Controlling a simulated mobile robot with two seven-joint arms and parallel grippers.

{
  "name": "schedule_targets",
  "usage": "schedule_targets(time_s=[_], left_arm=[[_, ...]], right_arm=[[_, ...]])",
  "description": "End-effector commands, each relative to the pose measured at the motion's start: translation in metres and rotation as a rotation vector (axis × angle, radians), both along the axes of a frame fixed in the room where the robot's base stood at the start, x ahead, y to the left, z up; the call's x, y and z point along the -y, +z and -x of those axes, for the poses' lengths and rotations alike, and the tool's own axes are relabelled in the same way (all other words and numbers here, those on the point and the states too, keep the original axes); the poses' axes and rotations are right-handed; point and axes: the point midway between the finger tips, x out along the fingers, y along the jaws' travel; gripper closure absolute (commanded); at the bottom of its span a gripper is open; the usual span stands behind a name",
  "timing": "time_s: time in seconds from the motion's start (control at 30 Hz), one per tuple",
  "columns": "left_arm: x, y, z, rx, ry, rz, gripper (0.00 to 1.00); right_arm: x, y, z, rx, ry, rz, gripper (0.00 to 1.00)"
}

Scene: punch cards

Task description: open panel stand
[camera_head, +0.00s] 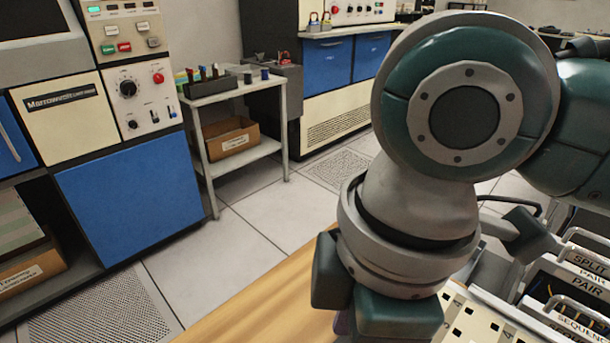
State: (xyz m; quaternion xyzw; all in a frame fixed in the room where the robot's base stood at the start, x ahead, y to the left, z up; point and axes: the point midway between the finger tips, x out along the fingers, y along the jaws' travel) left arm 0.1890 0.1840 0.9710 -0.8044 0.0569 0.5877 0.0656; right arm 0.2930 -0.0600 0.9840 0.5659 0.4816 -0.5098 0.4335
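Labelled panels (586,286) with pale metal handles stand in a row at the lower right; the readable labels are SPLIT, PAIR and SEQUENCE. They may be the panel stand, but the row is cut off by the frame edge and partly covered by my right arm. A cream punched sheet or panel (470,322) lies just left of them. My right gripper (372,312) hangs over the wooden table edge at the bottom centre, left of the panels. Its fingertips are hidden or cut off, so its opening and grasp cannot be told. My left gripper is out of view.
A wooden tabletop (262,322) runs along the bottom. Beyond it are tiled floor, a blue and cream console (135,208) at left, a small cart (252,150) with a cardboard box, and blue cabinets (327,66) behind. My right arm fills the centre right.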

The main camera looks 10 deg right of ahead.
Motion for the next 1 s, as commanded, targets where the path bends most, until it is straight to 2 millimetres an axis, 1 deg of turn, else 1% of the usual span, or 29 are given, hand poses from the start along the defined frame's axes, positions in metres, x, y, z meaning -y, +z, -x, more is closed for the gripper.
schedule_targets(time_s=[0.03,0.1,0.23,0.37,0.6,0.7,0.83,1.0], left_arm=[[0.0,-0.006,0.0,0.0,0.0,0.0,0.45],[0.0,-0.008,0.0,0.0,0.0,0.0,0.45],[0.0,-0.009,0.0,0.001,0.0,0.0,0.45],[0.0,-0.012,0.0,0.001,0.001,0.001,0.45],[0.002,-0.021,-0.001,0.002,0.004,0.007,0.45],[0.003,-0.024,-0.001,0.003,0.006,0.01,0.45],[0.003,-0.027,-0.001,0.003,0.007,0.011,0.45],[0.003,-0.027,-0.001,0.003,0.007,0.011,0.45]], right_arm=[[0.01,-0.003,-0.009,0.002,0.014,0.041,0.33],[0.02,-0.004,-0.014,-0.007,0.028,0.077,0.33],[0.028,-0.007,-0.017,-0.016,0.037,0.107,0.33],[0.028,-0.023,-0.016,-0.02,0.037,0.108,0.33],[0.028,-0.07,-0.016,-0.018,0.036,0.107,0.33],[0.028,-0.086,-0.016,-0.017,0.039,0.107,0.33],[0.028,-0.098,-0.017,-0.015,0.038,0.105,0.33],[0.027,-0.102,-0.017,-0.014,0.039,0.105,0.33]])
